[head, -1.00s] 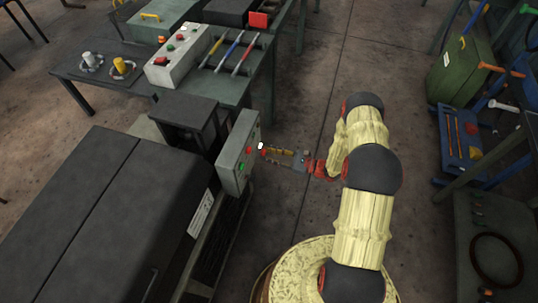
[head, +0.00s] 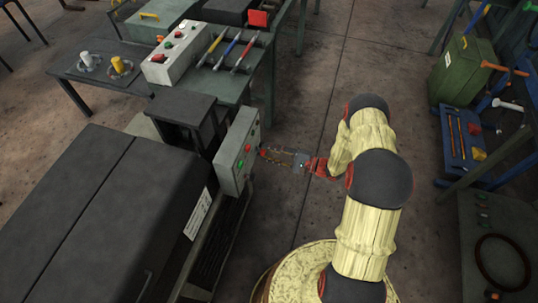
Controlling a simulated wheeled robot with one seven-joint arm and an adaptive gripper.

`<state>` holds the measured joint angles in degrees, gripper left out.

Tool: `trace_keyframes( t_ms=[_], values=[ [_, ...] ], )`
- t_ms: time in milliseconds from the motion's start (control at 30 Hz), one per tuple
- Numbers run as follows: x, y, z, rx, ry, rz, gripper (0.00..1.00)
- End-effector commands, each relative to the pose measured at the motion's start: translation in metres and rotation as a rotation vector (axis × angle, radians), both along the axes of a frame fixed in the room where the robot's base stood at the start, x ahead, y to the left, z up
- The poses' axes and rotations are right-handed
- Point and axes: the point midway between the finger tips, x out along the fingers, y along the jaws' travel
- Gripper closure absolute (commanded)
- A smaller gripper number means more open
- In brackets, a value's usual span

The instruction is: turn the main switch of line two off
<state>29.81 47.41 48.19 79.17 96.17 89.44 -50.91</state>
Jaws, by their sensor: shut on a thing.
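A grey control box (head: 233,158) stands on the near machine, its face turned right towards my arm. It carries a red button (head: 248,148), a green button (head: 240,165) and a small red knob (head: 264,153) at its right side. My gripper (head: 268,155) reaches in from the right, with its fingertips at this knob, and is shut on it. The fingers hide most of the knob, so its turned position and any label cannot be read.
A dark machine cover (head: 90,215) fills the lower left. A blue rack (head: 462,140) and green case (head: 460,70) stand right. Floor between is clear.

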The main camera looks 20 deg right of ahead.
Motion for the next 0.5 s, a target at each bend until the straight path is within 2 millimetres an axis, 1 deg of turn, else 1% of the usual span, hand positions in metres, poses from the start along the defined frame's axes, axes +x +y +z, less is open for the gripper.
trace_keyframes(
  t_ms=[300,500],
  values=[
    [0.0001,-0.0002,-0.0015,-0.170,-0.234,0.000,0.98],
    [0.0000,-0.0001,-0.0011,-0.256,-0.352,0.000,0.98]
  ],
)
